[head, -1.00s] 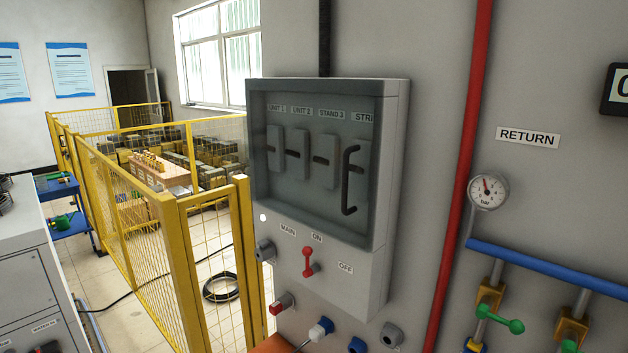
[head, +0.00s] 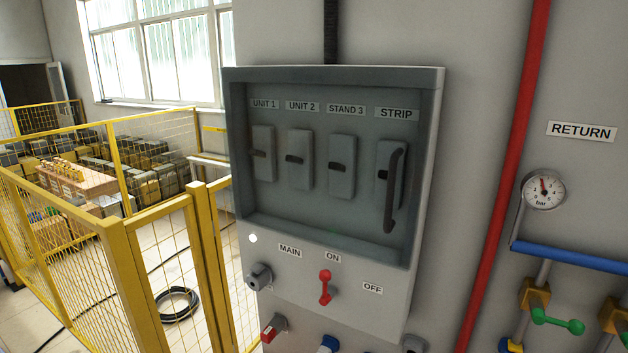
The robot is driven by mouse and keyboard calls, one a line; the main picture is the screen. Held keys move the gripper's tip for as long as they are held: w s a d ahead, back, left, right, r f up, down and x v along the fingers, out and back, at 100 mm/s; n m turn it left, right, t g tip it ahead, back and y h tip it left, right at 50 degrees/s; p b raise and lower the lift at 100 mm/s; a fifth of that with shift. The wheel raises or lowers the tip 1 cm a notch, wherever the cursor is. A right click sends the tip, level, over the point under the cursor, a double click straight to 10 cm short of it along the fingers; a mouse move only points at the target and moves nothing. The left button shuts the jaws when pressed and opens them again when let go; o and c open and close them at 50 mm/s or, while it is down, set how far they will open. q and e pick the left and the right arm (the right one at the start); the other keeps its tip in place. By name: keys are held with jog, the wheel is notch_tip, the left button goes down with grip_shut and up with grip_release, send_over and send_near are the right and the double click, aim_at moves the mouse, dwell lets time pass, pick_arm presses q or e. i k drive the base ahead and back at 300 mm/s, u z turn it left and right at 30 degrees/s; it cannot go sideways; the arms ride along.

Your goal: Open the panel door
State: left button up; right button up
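The panel door (head: 312,218) is a dark-framed, see-through cover on the grey electrical panel (head: 350,300) in the head view. It looks closed. A dark curved handle (head: 393,190) stands upright on its right side. Behind the door are several breaker switches, labelled UNIT 1, UNIT 2, STAND 3 and STRIP. Below the door is a red lever (head: 325,287) between the ON and OFF labels, pointing up near ON. Neither of my grippers shows in the head view.
A red vertical pipe (head: 505,180) runs right of the panel. Farther right are a pressure gauge (head: 543,190), a blue pipe (head: 570,257) and a green valve handle (head: 557,320). A yellow mesh fence (head: 125,260) stands at the left, with a coiled black cable (head: 175,304) on the floor behind it.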

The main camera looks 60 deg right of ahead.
aim_at(389, 224)
jog(key=i, duration=0.9)
jog(key=z, duration=4.15)
